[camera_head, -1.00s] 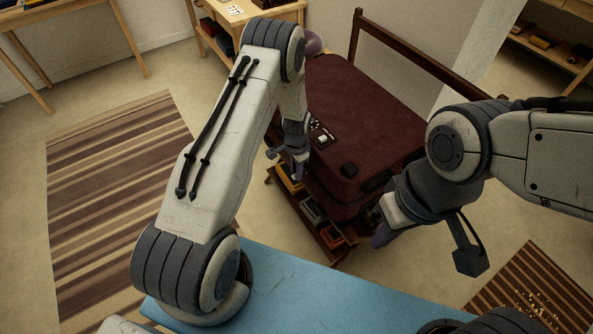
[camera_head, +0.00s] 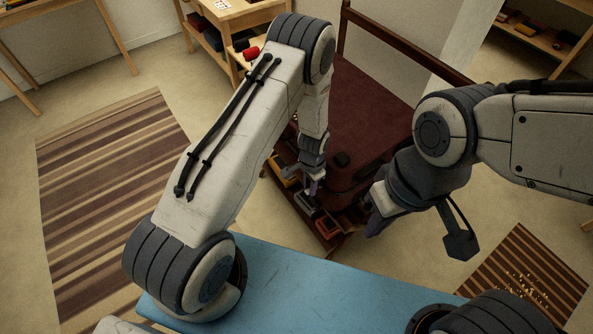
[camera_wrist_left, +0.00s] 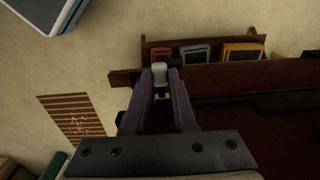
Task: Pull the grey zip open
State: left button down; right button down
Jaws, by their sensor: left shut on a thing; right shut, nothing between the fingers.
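My left gripper (camera_head: 316,187) is at the suitcase's near side. In the left wrist view, its purple fingers (camera_wrist_left: 160,78) are shut on a small light grey piece, the grey zip's pull (camera_wrist_left: 159,71). The rest of the zip is too dark to make out. My right gripper (camera_head: 370,223) is shut and empty, near the suitcase's near right corner.
Below the suitcase, the rack's lower shelf holds several small bins, including a red one (camera_head: 327,226). A blue surface (camera_head: 300,285) lies in front. A striped rug (camera_head: 110,190) is at left, a smaller rug (camera_head: 525,275) at right.

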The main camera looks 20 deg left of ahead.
pick_arm(q)
jog(key=shift+s+d, duration=1.1)
jog(key=shift+d, duration=0.2)
jog(key=c, duration=0.7)
grip_release()
jog(key=shift+d, duration=0.1)
notch_tip(320, 180, up, 10)
jog(key=shift+r, duration=0.25)
jog(key=shift+r, duration=0.1)
